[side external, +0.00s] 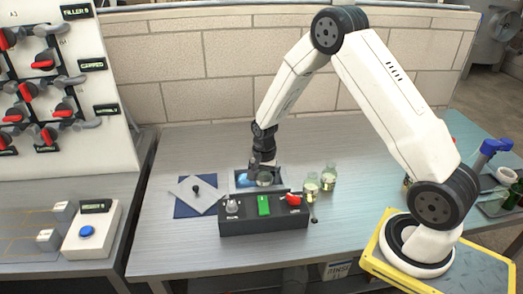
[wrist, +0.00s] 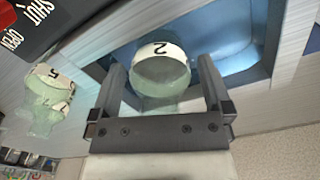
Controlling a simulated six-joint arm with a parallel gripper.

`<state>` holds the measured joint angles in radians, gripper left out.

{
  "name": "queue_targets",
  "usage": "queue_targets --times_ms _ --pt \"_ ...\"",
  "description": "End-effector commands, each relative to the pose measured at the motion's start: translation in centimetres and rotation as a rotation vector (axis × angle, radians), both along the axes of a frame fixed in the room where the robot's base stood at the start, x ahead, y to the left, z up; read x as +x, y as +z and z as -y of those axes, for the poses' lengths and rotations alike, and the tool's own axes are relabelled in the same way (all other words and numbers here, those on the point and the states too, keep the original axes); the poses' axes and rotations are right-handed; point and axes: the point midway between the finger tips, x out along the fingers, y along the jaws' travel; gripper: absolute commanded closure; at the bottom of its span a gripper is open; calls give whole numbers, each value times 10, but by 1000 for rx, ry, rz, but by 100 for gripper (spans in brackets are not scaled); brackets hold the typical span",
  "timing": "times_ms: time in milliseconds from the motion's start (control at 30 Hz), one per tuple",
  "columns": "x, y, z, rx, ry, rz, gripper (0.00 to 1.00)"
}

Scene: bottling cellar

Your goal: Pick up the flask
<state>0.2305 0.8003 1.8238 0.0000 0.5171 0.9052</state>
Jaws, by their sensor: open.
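A clear glass flask with a white band marked 2 (wrist: 160,70) stands in a blue-lit recess. In the side view the flask (side external: 264,180) shows small, directly below my gripper (side external: 262,167). In the wrist view my gripper (wrist: 163,75) is open, with one finger on each side of the flask. I cannot tell whether either finger touches the glass. Part of the recess is hidden behind the control box in the side view.
Two more flasks (side external: 312,185) (side external: 329,176) stand close by on the right. A black control box (side external: 264,217) with a green part and a red knob stands in front. A blue mat with a grey plate (side external: 196,194) lies left. Open bench lies behind.

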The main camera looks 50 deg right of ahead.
Motion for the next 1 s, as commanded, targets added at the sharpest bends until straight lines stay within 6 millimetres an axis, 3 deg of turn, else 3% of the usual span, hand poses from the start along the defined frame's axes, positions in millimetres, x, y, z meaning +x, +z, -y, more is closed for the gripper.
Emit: queue_targets --times_ms 200,267,500,567,1000 --pt "0 0 0 0 0 0 0" --pt "0 0 0 0 0 0 16" --pt "0 0 0 0 0 0 92" --pt "0 1 0 0 0 1 100" --pt "1 11 0 -1 0 3 100"
